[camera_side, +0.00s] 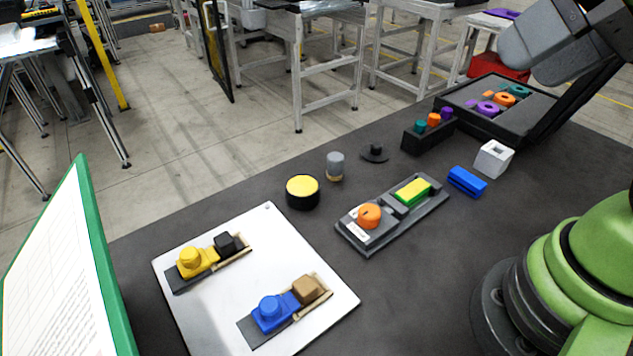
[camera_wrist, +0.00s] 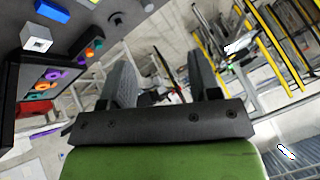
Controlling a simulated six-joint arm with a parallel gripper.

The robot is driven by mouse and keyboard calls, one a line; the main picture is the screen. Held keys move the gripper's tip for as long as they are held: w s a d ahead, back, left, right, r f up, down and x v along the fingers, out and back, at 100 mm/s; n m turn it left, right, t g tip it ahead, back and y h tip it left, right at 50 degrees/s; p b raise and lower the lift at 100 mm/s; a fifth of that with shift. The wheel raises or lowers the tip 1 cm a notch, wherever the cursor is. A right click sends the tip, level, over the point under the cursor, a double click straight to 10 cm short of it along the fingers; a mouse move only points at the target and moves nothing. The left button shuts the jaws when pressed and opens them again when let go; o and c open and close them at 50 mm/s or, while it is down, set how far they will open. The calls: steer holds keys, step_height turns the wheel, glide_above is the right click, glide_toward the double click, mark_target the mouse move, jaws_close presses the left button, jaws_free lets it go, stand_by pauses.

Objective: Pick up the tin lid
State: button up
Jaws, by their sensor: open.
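The tin lid (camera_side: 374,153) looks like a flat dark disc with a small raised knob, lying on the dark table behind the middle of the work area. A dark knobbed shape that looks like it shows in the wrist view (camera_wrist: 114,19), at the top edge. A round black tin (camera_side: 302,192) with a yellow inside or top stands to the lid's front left. My gripper (camera_wrist: 163,88) is open, with nothing between its fingers; it points toward the room beyond the table, away from the lid.
A grey cylinder (camera_side: 335,166) stands just left of the lid; a black holder (camera_side: 428,136) with coloured pegs stands right of it. A grey fixture tray (camera_side: 352,236) lies in front. A white board (camera_side: 205,297), blue block (camera_side: 467,181), white block (camera_side: 493,158) and open black case (camera_side: 470,113) surround these.

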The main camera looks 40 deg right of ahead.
steer(key=shift+w, duration=0.1)
steer(key=n+g+h, duration=0.1)
steer(key=g+h, duration=0.1)
steer(key=g, duration=0.5)
glide_above(377, 145)
step_height(377, 145, down, 20)
steer(key=f, duration=0.4)
steer(key=shift+d+f, duration=0.2)
steer(key=shift+f, duration=0.2)
step_height(377, 145, down, 6)
steer(key=shift+a+r, duration=0.1)
steer(key=shift+a, duration=0.05)
steer(key=c, duration=1)
